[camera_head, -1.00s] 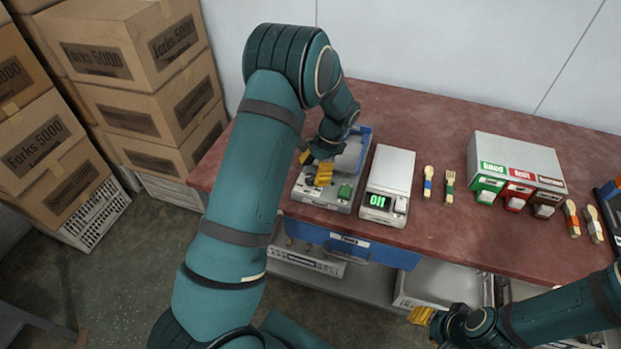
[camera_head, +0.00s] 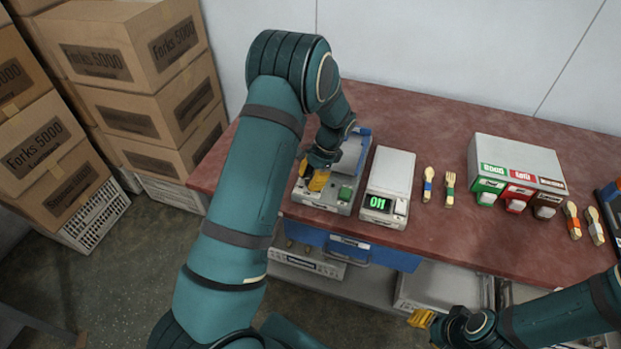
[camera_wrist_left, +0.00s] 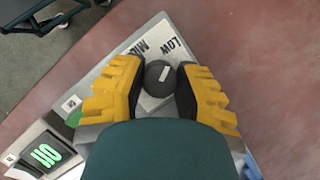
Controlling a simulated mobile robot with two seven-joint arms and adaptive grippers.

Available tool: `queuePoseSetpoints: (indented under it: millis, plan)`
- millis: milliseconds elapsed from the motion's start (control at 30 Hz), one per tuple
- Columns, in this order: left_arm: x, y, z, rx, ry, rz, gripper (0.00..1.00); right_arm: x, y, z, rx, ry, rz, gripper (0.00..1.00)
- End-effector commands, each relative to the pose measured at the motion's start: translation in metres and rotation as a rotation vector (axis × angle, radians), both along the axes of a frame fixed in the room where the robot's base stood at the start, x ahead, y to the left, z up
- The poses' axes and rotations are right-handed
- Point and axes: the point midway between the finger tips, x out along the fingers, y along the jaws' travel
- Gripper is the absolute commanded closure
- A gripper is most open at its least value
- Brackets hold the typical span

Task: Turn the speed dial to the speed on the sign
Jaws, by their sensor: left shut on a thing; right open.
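The speed dial (camera_wrist_left: 158,77) is a dark round knob with a white mark on the grey panel (camera_wrist_left: 135,52) of the press machine (camera_head: 345,192). The panel reads "LOW" and "MID" above the dial, and the mark points roughly towards "LOW". My left gripper (camera_wrist_left: 157,80) has its yellow fingers on both sides of the dial, shut on it. In the head view my left gripper (camera_head: 317,181) hides the dial. Any further label under the gripper is hidden. I cannot make out a speed sign. My right gripper (camera_head: 421,317) is open and empty, low at the right, away from the machine.
A scale (camera_head: 391,180) with a green display stands right of the machine, which has a green button (camera_head: 345,193). Cartons (camera_head: 140,90) are stacked at left.

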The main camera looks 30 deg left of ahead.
Motion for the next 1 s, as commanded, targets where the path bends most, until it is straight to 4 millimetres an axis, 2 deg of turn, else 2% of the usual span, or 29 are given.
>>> queuePoseSetpoints:
  millis: [367, 1000]
  plan:
    - [-0.001, 0.001, -0.001, 0.000, 0.004, 0.103, 1.00, 0.001, 0.000, 0.003, 0.000, -0.002, -0.002, 0.54]
    - [-0.002, 0.001, -0.001, 0.000, 0.007, 0.673, 1.00, 0.005, -0.001, 0.015, -0.002, -0.011, -0.008, 0.54]
